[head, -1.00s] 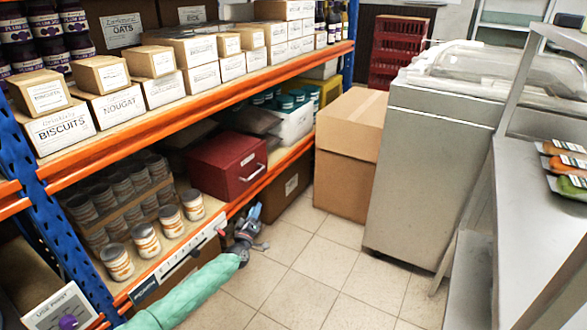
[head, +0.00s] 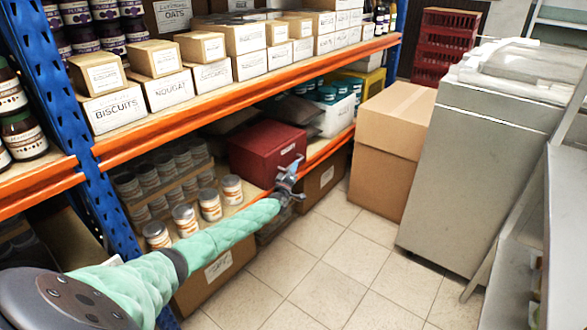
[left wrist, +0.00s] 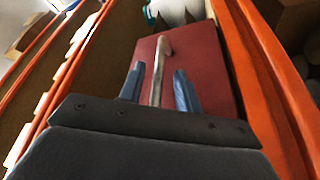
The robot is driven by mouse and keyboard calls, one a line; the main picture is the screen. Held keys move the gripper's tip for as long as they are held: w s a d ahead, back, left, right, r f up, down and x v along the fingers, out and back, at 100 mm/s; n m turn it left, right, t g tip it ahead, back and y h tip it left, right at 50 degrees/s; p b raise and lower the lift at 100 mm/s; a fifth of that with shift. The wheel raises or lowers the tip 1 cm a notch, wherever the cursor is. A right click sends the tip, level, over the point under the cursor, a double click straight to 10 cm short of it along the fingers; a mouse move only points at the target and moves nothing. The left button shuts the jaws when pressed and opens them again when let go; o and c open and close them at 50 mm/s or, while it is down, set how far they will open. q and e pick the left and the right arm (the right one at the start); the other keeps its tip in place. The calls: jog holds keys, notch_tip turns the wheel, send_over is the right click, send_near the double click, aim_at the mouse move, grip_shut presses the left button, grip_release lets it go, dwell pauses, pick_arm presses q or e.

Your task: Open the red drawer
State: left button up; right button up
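The red drawer (head: 262,148) is a dark red box on the lower shelf, and its front looks shut. In the left wrist view its red front (left wrist: 202,62) fills the middle, with a pale metal bar handle (left wrist: 165,52) running lengthwise. My left gripper (head: 291,172) is at the drawer's front in the head view and mostly hides the handle there. In the left wrist view its two fingers (left wrist: 160,88) are apart, one on each side of the bar, with gaps. I cannot tell how deep the bar sits between them. My right gripper is not in view.
An orange shelf beam (head: 225,92) runs above the drawer. Striped jars (head: 210,204) stand to its left, and a white bin (head: 336,117) is to its right. A large cardboard box (head: 390,140) stands on the floor beyond. The tiled floor (head: 325,262) before the shelf is clear.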

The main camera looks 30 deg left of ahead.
pick_arm(q)
jog(key=shift+x, duration=0.8)
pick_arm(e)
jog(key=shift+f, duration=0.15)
pick_arm(q)
grip_shut()
